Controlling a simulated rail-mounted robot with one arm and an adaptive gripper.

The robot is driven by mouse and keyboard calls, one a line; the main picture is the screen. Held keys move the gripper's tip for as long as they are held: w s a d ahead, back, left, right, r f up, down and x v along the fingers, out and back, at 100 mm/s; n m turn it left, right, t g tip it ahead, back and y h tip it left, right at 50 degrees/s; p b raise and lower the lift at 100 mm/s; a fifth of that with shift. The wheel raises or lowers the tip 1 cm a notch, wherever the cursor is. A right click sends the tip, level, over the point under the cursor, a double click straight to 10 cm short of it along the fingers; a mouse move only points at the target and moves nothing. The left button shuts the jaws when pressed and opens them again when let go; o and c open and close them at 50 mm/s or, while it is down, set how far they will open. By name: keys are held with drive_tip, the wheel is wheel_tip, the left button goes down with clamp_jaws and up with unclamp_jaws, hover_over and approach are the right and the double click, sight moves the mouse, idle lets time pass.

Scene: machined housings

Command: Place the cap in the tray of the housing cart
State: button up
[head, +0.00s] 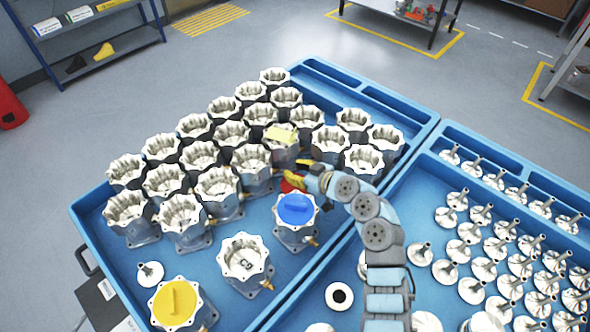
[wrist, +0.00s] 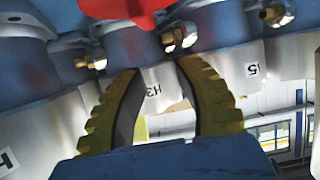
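A red cap (head: 291,182) shows partly behind my gripper in the head view; its red edge is at the top of the wrist view (wrist: 128,8). My gripper (head: 312,172) is among the housings on the blue housing cart (head: 112,248). Its two yellow fingers (wrist: 160,90) stand apart with nothing visible between them, and the red part lies beyond their tips. A blue cap (head: 296,208) sits on one housing, and a yellow cap (head: 175,302) on another at the front. What the red cap rests on is hidden.
Several open housings (head: 219,182) stand close together around my gripper; one (head: 281,133) has a pale yellow piece on top. Housing sides with labels (wrist: 152,91) face the wrist camera. A second blue cart (head: 425,178) with several valve-like parts is at right. A loose part (head: 150,273) lies at front left.

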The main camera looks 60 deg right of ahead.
drive_tip(key=shift+r+p, duration=0.6)
drive_tip(key=shift+s+r, duration=0.15)
drive_tip(key=shift+s, duration=0.2)
drive_tip(key=p+v, duration=0.1)
drive_tip(key=v, duration=1)
drive_tip(key=shift+r, duration=0.1)
